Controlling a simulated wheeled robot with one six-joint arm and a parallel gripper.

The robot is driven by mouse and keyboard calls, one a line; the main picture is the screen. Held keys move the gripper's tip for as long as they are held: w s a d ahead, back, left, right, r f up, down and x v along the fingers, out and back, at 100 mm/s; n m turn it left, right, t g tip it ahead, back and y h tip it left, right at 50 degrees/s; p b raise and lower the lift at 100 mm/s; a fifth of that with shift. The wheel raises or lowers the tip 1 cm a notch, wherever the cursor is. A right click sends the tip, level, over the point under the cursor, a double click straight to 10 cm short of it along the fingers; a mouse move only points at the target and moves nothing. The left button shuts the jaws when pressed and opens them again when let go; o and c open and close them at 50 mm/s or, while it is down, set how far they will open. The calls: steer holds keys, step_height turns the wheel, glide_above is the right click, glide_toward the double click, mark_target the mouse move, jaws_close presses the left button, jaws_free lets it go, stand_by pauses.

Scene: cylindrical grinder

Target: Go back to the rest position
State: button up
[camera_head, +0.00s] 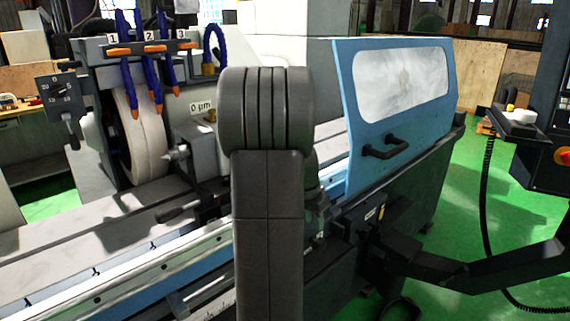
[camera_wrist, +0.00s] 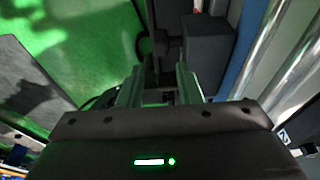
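My gripper (camera_wrist: 160,80) shows in the wrist view as two dark fingers with a gap between them. It is open, and I see nothing held in it. It points down past dark machine parts towards the green floor. My own grey arm stands upright in the middle of the head view, and my gripper is not visible there. The cylindrical grinder (camera_head: 80,240) is behind my arm. My arm hides part of its middle.
The grinding wheel (camera_head: 140,135) and several blue coolant hoses are left of my arm. A blue door (camera_head: 358,160) with a window and black handle stands to the right. A control panel (camera_head: 518,117) with a coiled cable is at far right. Green floor (camera_head: 465,220) shows between.

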mark_target(319, 240)
steer(key=x, duration=1.2)
steer(key=shift+d+f, duration=0.1)
steer(key=shift+f, duration=0.2)
steer(key=shift+r+p, duration=0.15)
steer(key=shift+p, duration=0.4)
steer(key=shift+b, duration=0.3)
steer(key=v, duration=1.3)
steer(key=x, duration=1.2)
steer(key=shift+f, duration=0.2)
steer(key=shift+w+d+f+p, duration=0.1)
steer(key=shift+f+p, duration=0.05)
steer(key=shift+p, duration=0.25)
steer(key=p, duration=0.2)
steer(key=shift+g+y+p, duration=0.3)
steer(key=shift+p, duration=0.05)
steer(key=g+y+p, duration=0.1)
steer(key=p, duration=0.3)
steer(key=shift+w+d, duration=0.1)
